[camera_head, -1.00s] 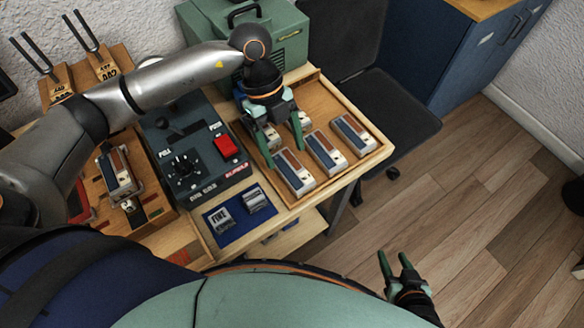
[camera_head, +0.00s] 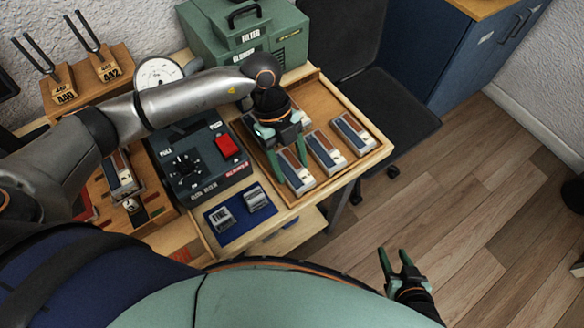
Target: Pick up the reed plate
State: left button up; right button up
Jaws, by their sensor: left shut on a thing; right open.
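Several reed plates, blue, brown and silver blocks, lie in a wooden tray (camera_head: 372,161) on the bench. My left gripper (camera_head: 290,168) reaches down into the tray from above. Its green fingers are shut on the front-left reed plate (camera_head: 297,178), one finger on each side. The gripper partly covers this plate, and I cannot tell whether it is clear of the tray floor. A middle reed plate (camera_head: 325,151) and a right reed plate (camera_head: 352,133) lie beside it. My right gripper (camera_head: 394,260) is open and empty, low over the floor, away from the bench.
A dark control box (camera_head: 195,165) with a red switch stands left of the tray. A blue mat (camera_head: 240,218) with two metal pieces lies in front. A green filter box (camera_head: 255,40) stands behind. Another block sits in a wooden fixture (camera_head: 150,205). A dark chair (camera_head: 375,105) stands behind the tray.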

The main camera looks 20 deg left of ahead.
pick_arm(q)
grip_shut()
jog(key=shift+r, duration=0.2)
